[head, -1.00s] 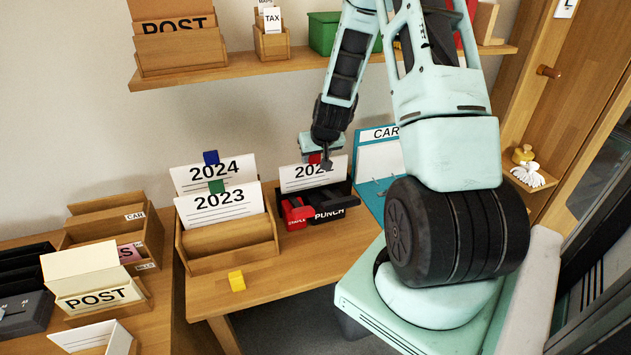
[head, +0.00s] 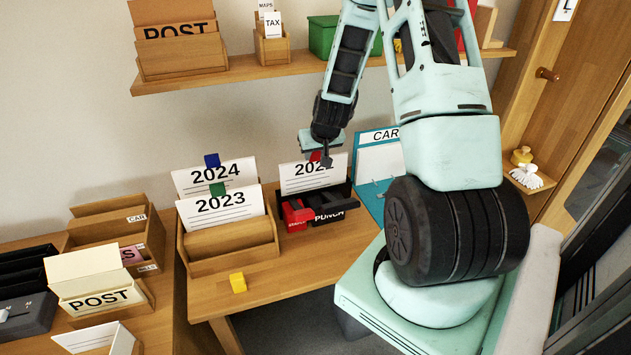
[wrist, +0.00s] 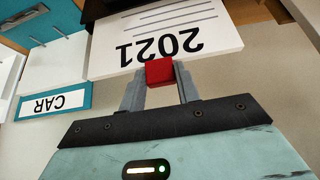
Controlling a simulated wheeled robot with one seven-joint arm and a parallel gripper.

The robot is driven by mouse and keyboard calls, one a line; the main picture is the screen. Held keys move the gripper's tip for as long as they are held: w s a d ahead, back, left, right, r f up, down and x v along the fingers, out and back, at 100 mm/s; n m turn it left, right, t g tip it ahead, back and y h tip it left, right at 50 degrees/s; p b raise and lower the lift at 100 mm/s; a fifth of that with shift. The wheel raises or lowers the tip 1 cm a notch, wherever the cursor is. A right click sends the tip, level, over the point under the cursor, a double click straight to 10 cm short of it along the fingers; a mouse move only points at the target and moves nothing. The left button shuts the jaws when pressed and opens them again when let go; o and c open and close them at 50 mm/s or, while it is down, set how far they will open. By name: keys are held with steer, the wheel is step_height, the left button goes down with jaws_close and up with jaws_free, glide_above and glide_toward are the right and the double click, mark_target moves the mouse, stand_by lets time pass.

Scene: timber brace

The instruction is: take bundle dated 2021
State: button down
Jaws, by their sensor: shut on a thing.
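The bundle dated 2021 (wrist: 165,45) is a white card-like sheet with black print, upside down in the wrist view. A red tab (wrist: 160,72) is at its edge. My gripper (wrist: 160,80) is shut on this red tab, one finger on each side. In the head view the bundle (head: 313,184) stands upright at the black desk holder (head: 350,190), and my gripper (head: 321,157) is at its top edge, covering part of the date. Whether its bottom is clear of the holder is hidden.
A wooden holder (head: 235,258) with bundles 2024 (head: 190,185) and 2023 (head: 235,212) stands to the left. A red stapler (head: 297,215) and a black punch (head: 328,217) sit in front of the bundle. A teal CAR binder (head: 372,137) is close on the right. A shelf (head: 330,67) runs above.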

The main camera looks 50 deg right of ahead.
steer(key=shift+r+p, duration=0.35)
steer(key=shift+r, duration=0.4)
step_height(320, 180, up, 8)
steer(key=p, duration=0.5)
steer(key=shift+p, duration=0.4)
stand_by(0.5)
